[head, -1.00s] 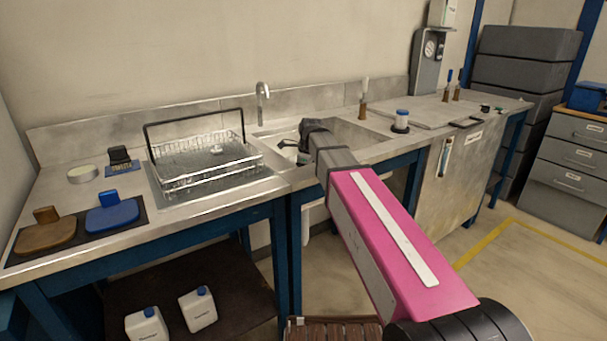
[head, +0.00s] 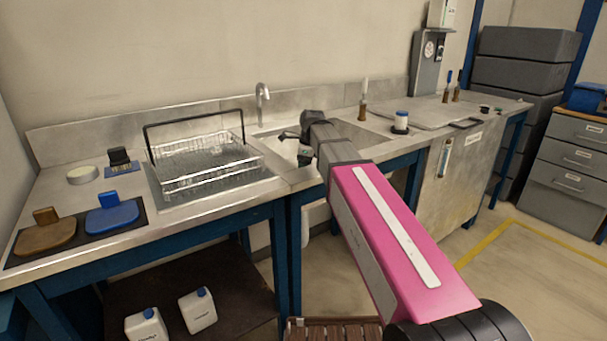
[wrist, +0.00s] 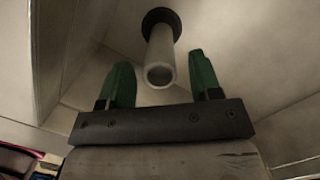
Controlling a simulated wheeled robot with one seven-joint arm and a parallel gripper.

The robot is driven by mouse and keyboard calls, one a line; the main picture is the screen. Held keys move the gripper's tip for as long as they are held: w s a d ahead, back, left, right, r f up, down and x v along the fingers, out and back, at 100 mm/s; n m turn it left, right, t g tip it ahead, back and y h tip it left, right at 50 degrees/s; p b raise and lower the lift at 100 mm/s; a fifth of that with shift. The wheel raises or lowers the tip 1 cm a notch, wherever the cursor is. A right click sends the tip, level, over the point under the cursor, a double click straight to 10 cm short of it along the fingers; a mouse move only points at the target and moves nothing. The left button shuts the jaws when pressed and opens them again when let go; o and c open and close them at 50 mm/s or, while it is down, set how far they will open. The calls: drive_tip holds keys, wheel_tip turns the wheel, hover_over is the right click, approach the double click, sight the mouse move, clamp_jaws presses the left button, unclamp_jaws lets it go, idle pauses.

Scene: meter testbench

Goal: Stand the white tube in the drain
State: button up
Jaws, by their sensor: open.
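The white tube (wrist: 161,50) shows in the wrist view as a hollow cylinder, its open end toward the camera. Its far end meets a dark round ring (wrist: 160,15), which looks like the drain in the sink floor; the tube appears to stand in it. My gripper (wrist: 160,66) is open, with one green finger on each side of the tube's near end and gaps on both sides. In the head view my gripper (head: 303,150) is at the left part of the steel sink (head: 350,134). I cannot make out the tube or drain there.
A wire basket (head: 205,178) with a black handle stands left of the sink. A faucet (head: 262,100) rises behind the sink. Brown and blue pads lie at far left.

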drive_tip(key=r, duration=0.5)
drive_tip(key=d+r, duration=0.1)
drive_tip(key=r, duration=0.2)
drive_tip(key=shift+s+d+r, duration=0.1)
drive_tip(key=shift+s+r, duration=0.05)
drive_tip(key=shift+r, duration=0.2)
